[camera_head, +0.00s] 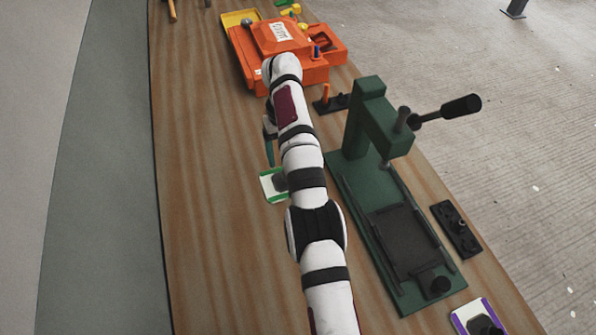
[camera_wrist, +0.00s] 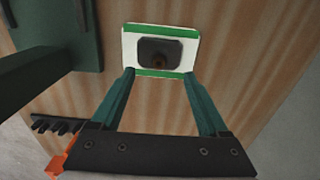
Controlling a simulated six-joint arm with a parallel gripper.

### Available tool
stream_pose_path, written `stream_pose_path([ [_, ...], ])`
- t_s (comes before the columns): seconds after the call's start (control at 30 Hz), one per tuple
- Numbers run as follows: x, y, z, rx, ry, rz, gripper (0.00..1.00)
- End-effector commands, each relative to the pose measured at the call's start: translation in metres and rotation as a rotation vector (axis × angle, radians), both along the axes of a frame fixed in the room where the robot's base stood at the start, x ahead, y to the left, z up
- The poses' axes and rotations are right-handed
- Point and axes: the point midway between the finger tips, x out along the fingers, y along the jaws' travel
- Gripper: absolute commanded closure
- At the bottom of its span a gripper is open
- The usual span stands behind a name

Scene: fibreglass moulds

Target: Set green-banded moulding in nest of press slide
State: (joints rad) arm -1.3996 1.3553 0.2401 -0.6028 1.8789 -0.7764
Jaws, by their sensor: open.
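The green-banded moulding (camera_head: 268,186) lies on the wooden bench, left of the press and partly hidden behind my arm. In the wrist view it is a white plate (camera_wrist: 131,48) with green bands along two opposite edges and a dark raised block in its middle. My gripper (camera_wrist: 158,76) is open and empty, its two green fingers pointing at the moulding's near banded edge. In the head view my gripper (camera_head: 269,150) is mostly hidden by my arm. The green press (camera_head: 362,180) stands to the right; its dark slide (camera_head: 403,242) has a black knob at the front.
A purple-banded moulding (camera_head: 462,313) lies at the bench's front right. A black block (camera_head: 456,229) sits right of the press. An orange machine (camera_head: 285,45) and a small black rack (camera_head: 333,103) stand farther back. The bench left of my arm is clear.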

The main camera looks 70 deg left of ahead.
Motion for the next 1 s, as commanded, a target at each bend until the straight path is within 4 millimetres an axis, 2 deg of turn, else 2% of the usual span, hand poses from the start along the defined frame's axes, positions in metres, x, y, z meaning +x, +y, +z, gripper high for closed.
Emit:
stream_pose_path([
  [0.13, 0.001, -0.001, -0.013, -0.001, 0.002, -0.003, 0.22],
  [0.3, 0.001, -0.001, -0.05, -0.001, 0.003, -0.005, 0.22],
  [0.37, 0.001, -0.001, -0.058, 0.0, 0.003, -0.006, 0.22],
  [0.63, 0.001, 0.0, -0.064, 0.003, 0.002, -0.007, 0.22],
  [1.0, 0.001, 0.0, -0.063, 0.003, 0.002, -0.007, 0.89],
])
